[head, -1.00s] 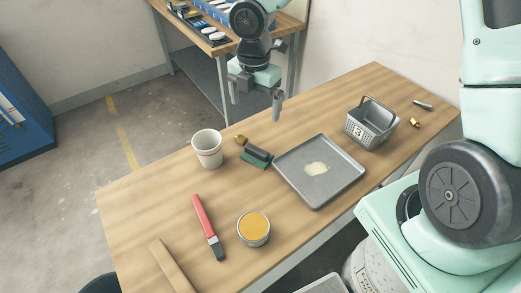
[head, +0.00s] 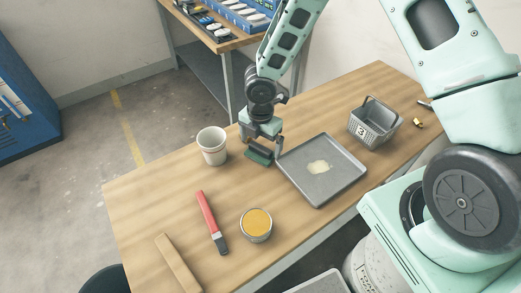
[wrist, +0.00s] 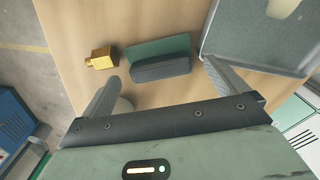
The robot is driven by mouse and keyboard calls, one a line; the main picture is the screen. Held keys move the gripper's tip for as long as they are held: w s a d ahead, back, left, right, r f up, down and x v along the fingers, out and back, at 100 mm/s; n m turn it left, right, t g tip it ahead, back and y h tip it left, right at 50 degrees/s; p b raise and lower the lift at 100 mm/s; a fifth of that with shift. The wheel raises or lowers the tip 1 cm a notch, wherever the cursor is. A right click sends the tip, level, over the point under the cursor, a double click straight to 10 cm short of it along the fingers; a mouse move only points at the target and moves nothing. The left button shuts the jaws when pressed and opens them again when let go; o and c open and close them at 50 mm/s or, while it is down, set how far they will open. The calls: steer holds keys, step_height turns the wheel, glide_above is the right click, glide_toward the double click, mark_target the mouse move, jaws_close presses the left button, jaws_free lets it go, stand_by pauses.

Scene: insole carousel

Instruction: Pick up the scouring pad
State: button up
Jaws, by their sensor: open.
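The scouring pad (head: 259,156) lies on the wooden table between the white cup and the metal tray. In the wrist view it is a flat green piece (wrist: 158,46) with a dark grey-green block along its near side; I cannot tell whether the two are joined. My gripper (head: 262,148) is open, pointing down just over the pad. In the wrist view its fingers (wrist: 160,74) stand on either side of the block, with nothing gripped. I cannot tell whether the fingers touch the table. The gripper hides part of the pad in the head view.
A brass fitting (wrist: 101,58) lies left of the pad. The white cup (head: 212,146) is close on the left, and the tray (head: 341,188) close on the right. A grey basket (head: 373,123), red-handled brush (head: 207,214) and yellow-filled tin (head: 256,225) stand farther off.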

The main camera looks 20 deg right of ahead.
steer(key=shift+f, duration=0.55)
steer(key=c, duration=1.1)
steer(key=shift+r, duration=0.15)
steer(key=shift+c, duration=0.2)
